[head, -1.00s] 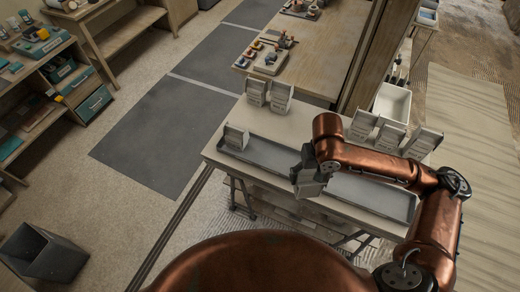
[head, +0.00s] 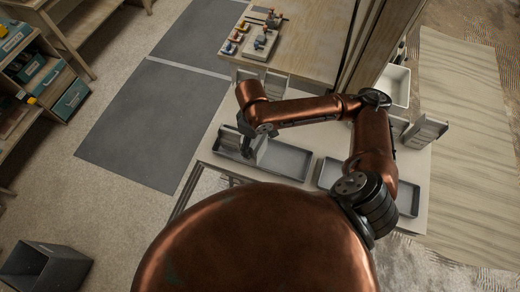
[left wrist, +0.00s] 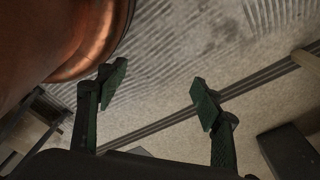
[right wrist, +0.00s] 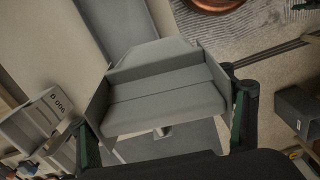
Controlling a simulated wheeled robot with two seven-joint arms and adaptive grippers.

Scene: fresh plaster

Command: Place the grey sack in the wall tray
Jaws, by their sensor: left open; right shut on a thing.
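My right gripper (head: 248,148) is shut on a grey sack (right wrist: 165,95), a box-like shape with folded faces that fills the middle of the right wrist view. In the head view, my gripper and arm partly hide it over the left end of the left grey tray (head: 287,160). A second grey tray (head: 407,198) lies to the right, partly behind my arm. I cannot tell which is the wall tray, or whether the held sack touches the tray. My left gripper (left wrist: 160,92) is open and empty above the floor.
More sacks (head: 425,132) stand at the table's back right, and others at the back are mostly hidden by my arm. A white bin (head: 394,84) is behind. A dark open bin (head: 45,270) stands on the floor at lower left.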

